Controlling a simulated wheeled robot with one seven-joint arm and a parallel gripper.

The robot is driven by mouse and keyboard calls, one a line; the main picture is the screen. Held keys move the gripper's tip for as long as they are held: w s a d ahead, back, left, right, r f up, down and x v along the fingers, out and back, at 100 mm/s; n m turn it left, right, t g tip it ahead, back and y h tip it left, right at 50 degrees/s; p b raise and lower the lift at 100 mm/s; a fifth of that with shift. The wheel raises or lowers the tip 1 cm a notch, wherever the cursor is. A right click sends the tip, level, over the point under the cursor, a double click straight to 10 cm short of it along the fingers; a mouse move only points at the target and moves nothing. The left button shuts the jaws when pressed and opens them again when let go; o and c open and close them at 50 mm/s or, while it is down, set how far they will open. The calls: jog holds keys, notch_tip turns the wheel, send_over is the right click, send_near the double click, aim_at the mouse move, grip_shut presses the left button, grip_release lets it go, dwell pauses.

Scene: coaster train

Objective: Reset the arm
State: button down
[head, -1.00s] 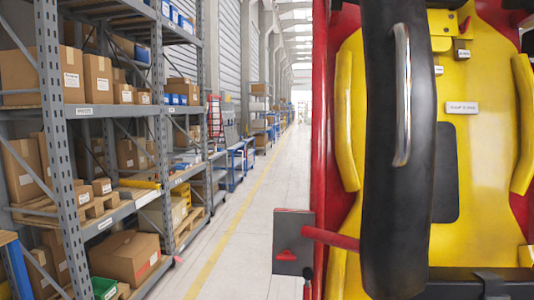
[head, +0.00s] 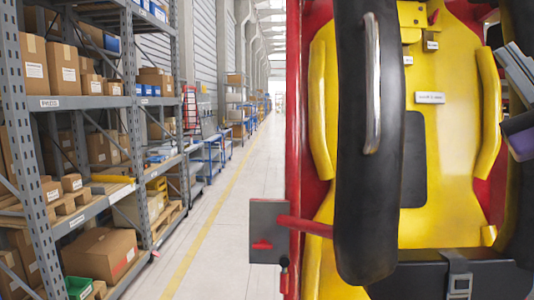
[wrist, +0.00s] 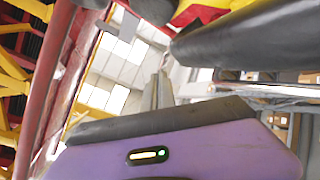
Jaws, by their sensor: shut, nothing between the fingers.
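My gripper (head: 511,52) shows at the right edge of the head view, with its purple housing below it. It is in front of the right part of the yellow coaster seat (head: 440,130). In the wrist view my gripper (wrist: 162,77) points up past its purple housing, shut and empty. A black padded restraint (head: 358,200) with a chrome handle (head: 372,85) stands in front of the seat. The rest of my arm is outside the head view.
A red lever (head: 303,226) with a grey plate (head: 268,232) sticks out left of the seat. Metal shelves (head: 135,150) with cardboard boxes (head: 100,255) line the left side. The aisle floor (head: 228,210) with its yellow line is clear.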

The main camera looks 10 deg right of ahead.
jog(key=s+a+f+m+g+h, duration=0.25)
jog(key=f+m, duration=0.25)
jog(key=f, duration=0.7)
jog(key=s+a+f+m+g+h, duration=0.1)
jog(key=a+f+m+g+h, duration=0.15)
jog(key=f+m, duration=0.6)
jog(key=s+a+f+m+g+h, duration=0.1)
jog(key=s+a+f+m+h, duration=0.15)
jog(key=f, duration=1.25)
jog(key=s+a+f+n+g+y, duration=0.3)
jog(key=s+a+f, duration=0.4)
jog(key=s+f, duration=0.4)
jog(key=s+a+f+n+g+y, duration=0.3)
jog(key=s+a+f+y, duration=0.3)
jog(key=s+f, duration=0.5)
jog(key=shift+s+a+g, duration=0.2)
jog(key=shift+a+g, duration=0.5)
jog(key=shift+a, duration=0.35)
jog(key=shift+y, duration=0.25)
jog(key=shift+d, duration=0.1)
